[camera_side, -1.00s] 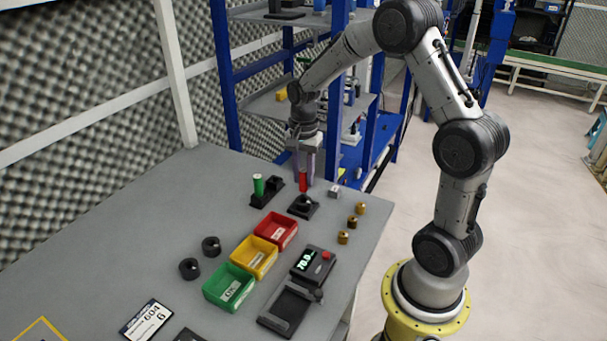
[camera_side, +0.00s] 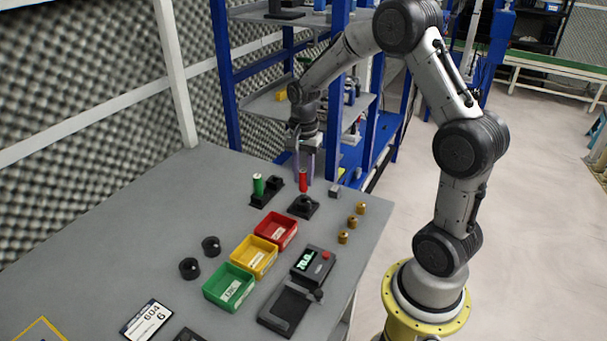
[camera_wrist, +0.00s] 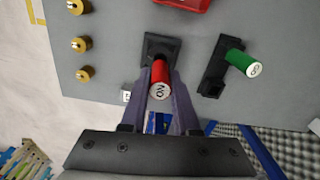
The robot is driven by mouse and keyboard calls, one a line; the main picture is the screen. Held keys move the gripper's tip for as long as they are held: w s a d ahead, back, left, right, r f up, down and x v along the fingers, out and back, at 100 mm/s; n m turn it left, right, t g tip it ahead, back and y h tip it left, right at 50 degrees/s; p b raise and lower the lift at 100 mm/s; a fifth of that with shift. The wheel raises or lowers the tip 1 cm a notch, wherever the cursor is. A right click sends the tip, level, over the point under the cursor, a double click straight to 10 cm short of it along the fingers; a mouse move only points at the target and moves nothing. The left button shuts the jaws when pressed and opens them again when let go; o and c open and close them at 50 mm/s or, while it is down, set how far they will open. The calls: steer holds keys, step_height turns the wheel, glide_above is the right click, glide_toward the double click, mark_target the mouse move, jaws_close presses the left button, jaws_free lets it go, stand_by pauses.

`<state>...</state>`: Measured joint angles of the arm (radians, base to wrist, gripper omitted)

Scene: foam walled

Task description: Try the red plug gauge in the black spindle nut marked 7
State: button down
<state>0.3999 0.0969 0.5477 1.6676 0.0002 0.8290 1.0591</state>
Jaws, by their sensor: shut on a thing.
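The red plug gauge (camera_side: 303,181) is upright between the fingers of my gripper (camera_side: 303,178), which is shut on it. In the wrist view the red gauge (camera_wrist: 160,78) shows its white end marked NO, between the two fingertips (camera_wrist: 160,90). Directly below it is a black nut (camera_side: 306,201) on a dark square base; the base also shows in the wrist view (camera_wrist: 150,46). The gauge's lower end is at or just above the nut; I cannot tell whether it has entered. No 7 is readable on the nut.
A green gauge (camera_side: 258,184) stands in a black holder (camera_side: 276,183) to the left. A small grey block (camera_side: 335,191) is close on the right. Several brass pieces (camera_side: 355,221) and red (camera_side: 290,238), yellow (camera_side: 264,267) and green (camera_side: 219,298) trays lie nearer. Two black rings (camera_side: 211,245) are left of the trays.

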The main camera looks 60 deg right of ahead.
steer(key=shift+f, duration=1.3)
stand_by(0.7)
steer(key=shift+r, duration=3.3)
steer(key=shift+r, duration=0.1)
